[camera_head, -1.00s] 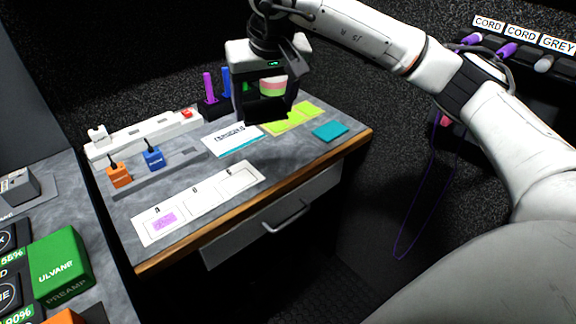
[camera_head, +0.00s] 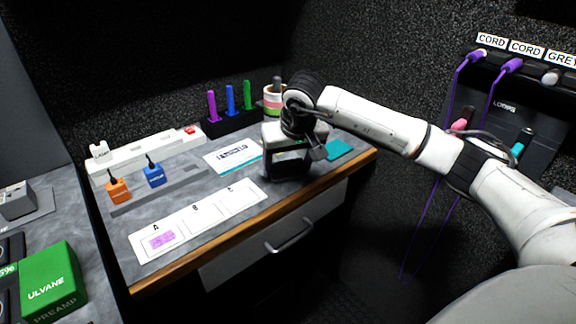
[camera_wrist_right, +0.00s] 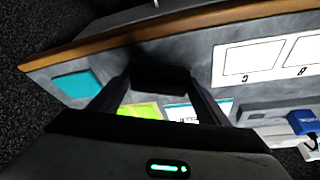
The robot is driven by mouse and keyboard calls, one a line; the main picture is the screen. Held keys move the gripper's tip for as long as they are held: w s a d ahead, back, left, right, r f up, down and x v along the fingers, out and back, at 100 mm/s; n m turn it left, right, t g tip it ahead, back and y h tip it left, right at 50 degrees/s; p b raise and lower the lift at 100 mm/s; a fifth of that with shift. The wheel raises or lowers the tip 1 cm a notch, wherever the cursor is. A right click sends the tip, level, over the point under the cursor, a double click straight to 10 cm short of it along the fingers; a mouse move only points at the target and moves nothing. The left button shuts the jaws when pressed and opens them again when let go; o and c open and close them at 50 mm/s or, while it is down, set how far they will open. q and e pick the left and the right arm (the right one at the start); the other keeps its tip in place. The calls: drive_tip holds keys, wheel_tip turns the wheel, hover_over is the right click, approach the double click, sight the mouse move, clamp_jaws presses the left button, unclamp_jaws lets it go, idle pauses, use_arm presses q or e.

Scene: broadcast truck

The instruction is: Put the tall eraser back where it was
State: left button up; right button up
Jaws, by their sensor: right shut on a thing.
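My right gripper (camera_head: 288,172) is low over the right part of the grey desk, near its wooden front edge. In the right wrist view its two dark fingers (camera_wrist_right: 158,95) are shut on a dark, blocky thing (camera_wrist_right: 160,76), which I take to be the tall eraser. Its full height and its lower end are hidden, so I cannot tell whether it touches the desk. In the head view the gripper mostly hides it. My left gripper is not in view.
A white card with boxes A, B and C (camera_head: 179,242) lies left of the gripper, a purple note in A. A teal pad (camera_head: 350,150) lies right of it. Behind are a printed card (camera_head: 232,157), a marker rack (camera_head: 231,122) and tape rolls (camera_head: 271,100).

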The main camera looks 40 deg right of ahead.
drive_tip(key=shift+s+f+b, duration=0.15)
drive_tip(key=shift+f+b, duration=0.2)
drive_tip(key=shift+f, duration=0.35)
drive_tip(key=o, duration=1)
drive_tip(key=shift+a+f, duration=0.1)
drive_tip(key=shift+s+d, duration=0.1)
drive_tip(key=shift+d, duration=0.15)
drive_tip(key=shift+r+p, duration=0.35)
drive_tip(key=shift+r, duration=0.1)
drive_tip(key=p+v, duration=0.1)
drive_tip(key=v, duration=1.1)
drive_tip(key=shift+r, duration=0.3)
drive_tip(key=shift+w+a, duration=0.15)
drive_tip(key=shift+w, duration=0.1)
